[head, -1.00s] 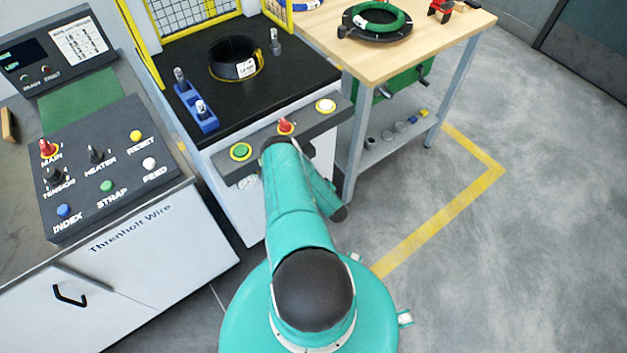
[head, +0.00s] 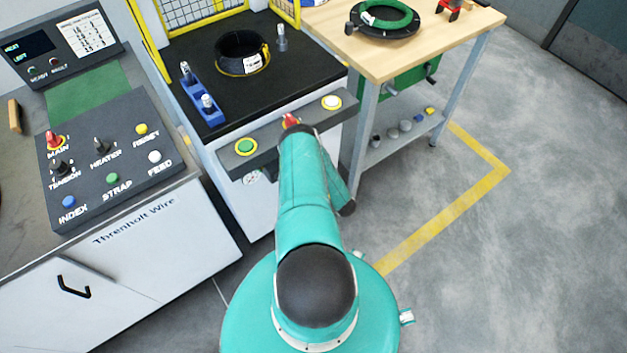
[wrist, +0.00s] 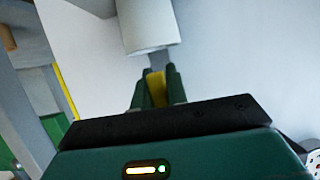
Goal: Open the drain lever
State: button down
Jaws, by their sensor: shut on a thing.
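In the wrist view, my gripper (wrist: 157,76) is shut on a yellow piece (wrist: 155,92) that shows between its two green fingers. It appears to be the drain lever, but most of it is hidden by the fingers. A pale grey cylinder (wrist: 149,28) hangs just beyond the fingertips, with a short grey part below it. In the head view my own arm reaches toward the front of the wrapping station, and it hides my gripper and the lever.
The station's front ledge carries a green button (head: 245,147), a red knob (head: 290,120) and a white button (head: 331,102). A black coil (head: 241,53) sits on top. A control panel (head: 110,150) stands left, a wooden table (head: 415,45) right. Floor at right is open.

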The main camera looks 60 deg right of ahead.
jog(key=c, duration=1.4)
grip_release()
jog(key=v, duration=1.3)
jog(key=shift+s+a, duration=0.15)
jog(key=shift+s, duration=0.2)
jog(key=shift+r, duration=0.1)
